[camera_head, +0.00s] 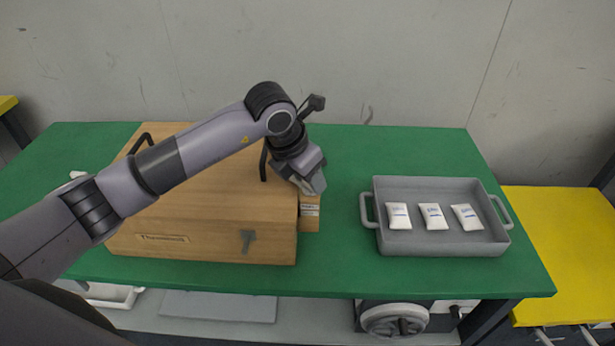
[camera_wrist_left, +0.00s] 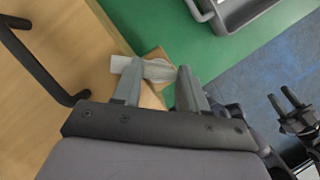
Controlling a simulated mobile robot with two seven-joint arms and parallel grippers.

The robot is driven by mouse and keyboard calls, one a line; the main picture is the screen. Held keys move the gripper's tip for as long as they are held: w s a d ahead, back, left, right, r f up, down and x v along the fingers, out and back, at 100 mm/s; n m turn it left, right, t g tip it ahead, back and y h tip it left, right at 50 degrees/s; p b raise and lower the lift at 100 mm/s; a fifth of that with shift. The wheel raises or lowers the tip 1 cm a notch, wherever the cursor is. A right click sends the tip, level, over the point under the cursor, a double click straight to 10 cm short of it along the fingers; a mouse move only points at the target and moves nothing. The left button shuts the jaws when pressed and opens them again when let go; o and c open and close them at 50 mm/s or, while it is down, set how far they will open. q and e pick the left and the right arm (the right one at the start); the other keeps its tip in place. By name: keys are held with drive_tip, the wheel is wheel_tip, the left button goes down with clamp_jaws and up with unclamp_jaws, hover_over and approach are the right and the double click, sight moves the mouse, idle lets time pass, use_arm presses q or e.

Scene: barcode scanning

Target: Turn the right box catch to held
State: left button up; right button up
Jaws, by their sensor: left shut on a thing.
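A large wooden box (camera_head: 215,205) stands on the green table. A grey T-shaped catch (camera_head: 248,240) is on the right part of its front face, its crosspiece at the top and its stem pointing down. My left gripper (camera_head: 313,187) is at the box's right end, apart from this catch. A small wooden ledge (camera_head: 311,225) with a white label juts from the box's right side below the gripper.
A grey tray (camera_head: 445,247) with three white packets (camera_head: 432,216) stands to the right on the green table (camera_head: 345,270). Black handles (camera_head: 263,160) rise from the box top. A yellow table (camera_head: 560,240) is at the far right. Table between box and tray is clear.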

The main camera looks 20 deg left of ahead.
use_arm(q)
drive_tip(key=n+y+b, duration=0.1)
drive_tip(key=n, duration=0.2)
drive_tip(key=n+y+b, duration=0.1)
drive_tip(key=n+b, duration=0.1)
drive_tip(key=n, duration=0.1)
drive_tip(key=shift+d+n+t+y, duration=0.2)
drive_tip(key=shift+n+t+y, duration=0.1)
drive_tip(key=shift+n, duration=0.1)
drive_tip(key=shift+n+y+b, duration=0.35)
drive_tip(key=shift+n+y, duration=0.05)
drive_tip(key=shift+n, duration=0.5)
drive_tip(key=shift+r, duration=0.1)
drive_tip(key=o, duration=1.1)
drive_tip(key=shift+c, duration=0.2)
drive_tip(key=v, duration=0.7)
drive_tip(key=shift+b, duration=0.3)
drive_tip(key=shift+d, duration=0.1)
